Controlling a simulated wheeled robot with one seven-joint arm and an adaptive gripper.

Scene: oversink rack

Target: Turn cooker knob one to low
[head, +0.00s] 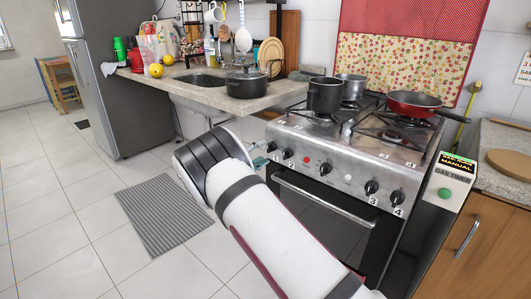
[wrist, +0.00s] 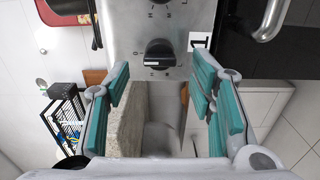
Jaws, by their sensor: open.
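Cooker knob one (wrist: 159,53) is a black knob on the steel front panel, beside a white label "1" (wrist: 200,41) in the wrist view. In the head view it is the leftmost knob (head: 271,146). My gripper (wrist: 161,70) is open, with one teal-padded finger on each side of the view. The knob lies between and just beyond the fingertips, apparently untouched. Its exact setting is hard to read. In the head view, my gripper (head: 260,161) is mostly hidden by my arm, with a little teal showing close to the left end of the panel.
The cooker (head: 320,163) has other black knobs along its panel and an oven handle (head: 322,199) below. A black pot (head: 325,95) and a red pan (head: 413,104) stand on top. The stone counter (head: 205,92) is to the left. The floor in front is clear except for a grey mat (head: 165,215).

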